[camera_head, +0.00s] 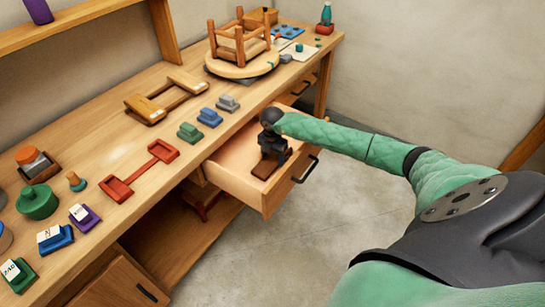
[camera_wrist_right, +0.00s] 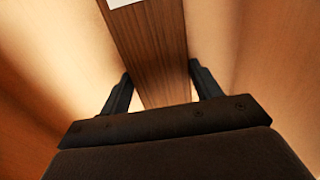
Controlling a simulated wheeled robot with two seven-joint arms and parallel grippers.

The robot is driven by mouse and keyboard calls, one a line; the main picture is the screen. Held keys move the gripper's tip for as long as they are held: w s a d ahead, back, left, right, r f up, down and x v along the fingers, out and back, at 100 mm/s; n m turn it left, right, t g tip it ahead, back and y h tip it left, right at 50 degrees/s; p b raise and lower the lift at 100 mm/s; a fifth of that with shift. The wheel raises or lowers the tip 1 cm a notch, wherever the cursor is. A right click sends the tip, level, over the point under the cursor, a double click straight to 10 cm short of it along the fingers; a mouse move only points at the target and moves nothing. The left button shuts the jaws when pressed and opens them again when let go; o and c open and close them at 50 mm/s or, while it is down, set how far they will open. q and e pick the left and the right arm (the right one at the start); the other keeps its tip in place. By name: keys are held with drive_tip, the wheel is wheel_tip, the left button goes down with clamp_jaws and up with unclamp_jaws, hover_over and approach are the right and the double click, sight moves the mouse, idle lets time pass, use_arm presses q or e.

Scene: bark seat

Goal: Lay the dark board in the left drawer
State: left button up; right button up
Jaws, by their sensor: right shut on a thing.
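The left drawer (camera_head: 232,182) is pulled out from the front of the workbench and shows light wood inside. My right gripper (camera_head: 271,154) reaches down into it near its front, right side. It is shut on the dark board (camera_head: 265,170), a brown wooden strip that shows beneath the fingers. In the right wrist view the board (camera_wrist_right: 150,45) runs between the two black fingers (camera_wrist_right: 158,78), with a white patch at its far end and light wood on both sides. I cannot tell whether the board touches the drawer floor. My left gripper is out of view.
The bench top (camera_head: 110,155) holds a red two-tray piece (camera_head: 140,172), a wooden frame (camera_head: 165,97), small coloured blocks (camera_head: 209,117) and an upturned stool (camera_head: 240,45). A black handle (camera_head: 305,168) is on the drawer front. Bare floor (camera_head: 310,225) lies in front.

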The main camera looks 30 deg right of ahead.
drive_tip(key=shift+f, duration=0.25)
drive_tip(key=o, duration=1.4)
drive_tip(key=shift+o, duration=0.2)
drive_tip(key=shift+r, duration=0.1)
drive_tip(key=shift+r+p, duration=1.65)
drive_tip(key=shift+r, duration=1.75)
